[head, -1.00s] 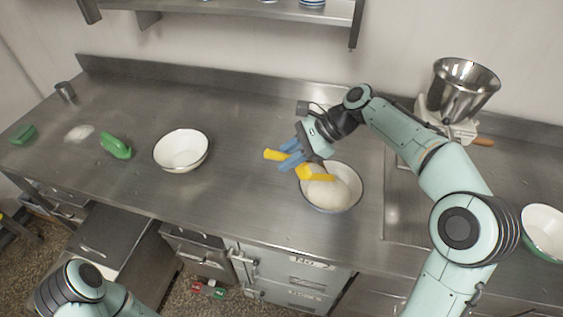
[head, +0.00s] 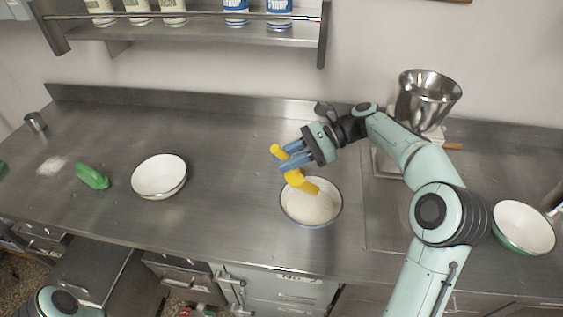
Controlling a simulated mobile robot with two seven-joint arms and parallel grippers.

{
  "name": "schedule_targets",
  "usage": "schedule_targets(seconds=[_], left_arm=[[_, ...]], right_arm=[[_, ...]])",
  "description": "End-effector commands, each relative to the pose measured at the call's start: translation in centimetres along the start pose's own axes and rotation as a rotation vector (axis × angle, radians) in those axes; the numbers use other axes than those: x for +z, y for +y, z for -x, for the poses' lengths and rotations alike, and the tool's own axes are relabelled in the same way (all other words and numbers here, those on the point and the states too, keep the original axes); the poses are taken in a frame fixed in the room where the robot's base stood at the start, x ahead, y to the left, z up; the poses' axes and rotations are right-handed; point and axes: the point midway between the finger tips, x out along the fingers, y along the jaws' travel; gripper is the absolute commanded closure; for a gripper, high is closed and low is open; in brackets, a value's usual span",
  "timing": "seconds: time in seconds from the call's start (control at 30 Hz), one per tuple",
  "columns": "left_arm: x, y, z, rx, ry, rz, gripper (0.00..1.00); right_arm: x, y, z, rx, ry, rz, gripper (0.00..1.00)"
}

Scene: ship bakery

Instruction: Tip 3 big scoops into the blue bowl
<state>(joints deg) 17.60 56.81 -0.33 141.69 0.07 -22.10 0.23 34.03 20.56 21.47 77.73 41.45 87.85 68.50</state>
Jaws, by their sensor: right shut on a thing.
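My right gripper (head: 286,162) is shut on the handle of a yellow scoop (head: 298,181). The scoop's head is over the left back part of a white bowl with a bluish rim (head: 339,213); whether it touches the white powder (head: 309,206) in that bowl I cannot tell. An empty white bowl with a dark rim (head: 160,177) stands to the left on the counter. A white bowl with a green outside (head: 523,228) stands at the far right. Only a piece of my left arm shows at bottom left; its gripper is out of view.
A green scoop (head: 92,177) lies on the steel counter (head: 225,150) left of the empty bowl, near a patch of spilled powder (head: 52,165). A metal hopper (head: 428,97) stands behind my right arm. A shelf (head: 190,30) hangs above. The counter between the two left bowls is clear.

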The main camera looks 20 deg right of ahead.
Motion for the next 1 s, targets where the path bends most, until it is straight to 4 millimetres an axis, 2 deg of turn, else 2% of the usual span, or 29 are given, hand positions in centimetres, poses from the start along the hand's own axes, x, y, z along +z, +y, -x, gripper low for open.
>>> schedule_targets(seconds=[0.4,1.0], left_arm=[[0.1,-0.1,-0.1,-0.001,-0.002,0.001,0.66],[0.1,-0.1,-0.1,0.000,-0.002,0.001,0.66]], right_arm=[[0.1,-0.4,2.4,-0.006,-0.120,-0.024,1.00],[0.2,-0.4,2.7,-0.006,-0.138,-0.026,1.00]])
